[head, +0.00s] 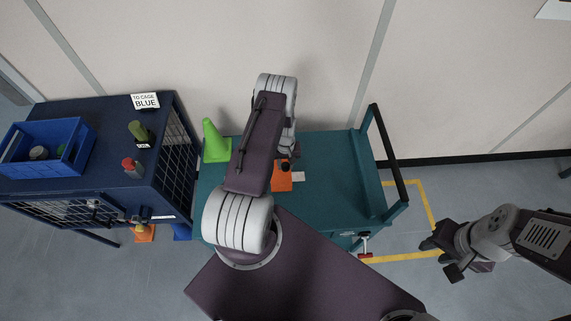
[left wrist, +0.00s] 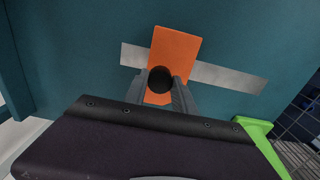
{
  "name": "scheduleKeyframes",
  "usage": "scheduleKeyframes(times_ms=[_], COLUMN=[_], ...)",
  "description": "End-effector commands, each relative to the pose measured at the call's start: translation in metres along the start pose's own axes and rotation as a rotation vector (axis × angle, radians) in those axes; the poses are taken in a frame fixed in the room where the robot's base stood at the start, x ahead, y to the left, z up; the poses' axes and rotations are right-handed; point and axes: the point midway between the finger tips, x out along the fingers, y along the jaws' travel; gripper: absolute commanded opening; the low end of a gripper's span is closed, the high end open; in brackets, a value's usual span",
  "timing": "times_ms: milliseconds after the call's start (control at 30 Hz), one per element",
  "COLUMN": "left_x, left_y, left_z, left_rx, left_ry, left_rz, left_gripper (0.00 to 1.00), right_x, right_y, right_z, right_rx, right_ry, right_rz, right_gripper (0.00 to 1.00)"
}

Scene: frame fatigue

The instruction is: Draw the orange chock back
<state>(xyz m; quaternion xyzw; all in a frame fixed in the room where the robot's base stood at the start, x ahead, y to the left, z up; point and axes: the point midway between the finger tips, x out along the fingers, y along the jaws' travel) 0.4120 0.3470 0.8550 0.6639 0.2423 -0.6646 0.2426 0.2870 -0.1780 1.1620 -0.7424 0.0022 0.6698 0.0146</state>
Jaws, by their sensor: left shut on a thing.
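The orange chock (head: 281,181) lies on the teal cart top (head: 335,150). It shows more fully in the left wrist view (left wrist: 176,45), lying across a pale strip (left wrist: 228,77). A round black knob (left wrist: 160,79) stands on the chock. My left gripper (left wrist: 160,84) is shut on this knob, one finger on each side. In the head view my left arm hides part of the chock and most of this gripper. My right gripper (head: 444,258) is open and empty, low at the right, away from the cart.
A green cone (head: 215,141) stands at the cart's left. A dark blue cage (head: 170,145) beside it bears a blue bin (head: 50,165), a green and a red item. The cart's dark handle (head: 385,160) rises at the right. A red-handled lever (head: 364,246) is at its front.

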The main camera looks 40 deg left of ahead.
Motion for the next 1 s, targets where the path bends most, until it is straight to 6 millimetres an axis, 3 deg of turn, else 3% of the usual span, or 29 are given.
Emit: scheduleKeyframes(times_ms=[433,567,767,1000], left_x=[-0.001,0.0,0.001,0.002], left_y=[-0.001,-0.011,-0.053,-0.125], left_z=[0.0,0.0,0.0,-0.001], left_rx=[0.0,-0.004,-0.008,-0.009], left_ry=[-0.001,-0.001,-0.001,0.003], left_rz=[0.0,0.0,0.0,0.0], left_gripper=[0.0,0.0,0.0,0.0], right_x=[0.0,0.001,0.007,0.023], right_y=[0.0,0.0,0.0,0.0], right_z=[0.0,0.0,0.001,0.002], right_rx=[0.0,0.0,0.0,0.0], right_ry=[0.0,0.0,0.0,0.0], right_rz=[0.0,0.0,0.0,0.0], right_gripper=[0.36,0.36,0.36,0.36])
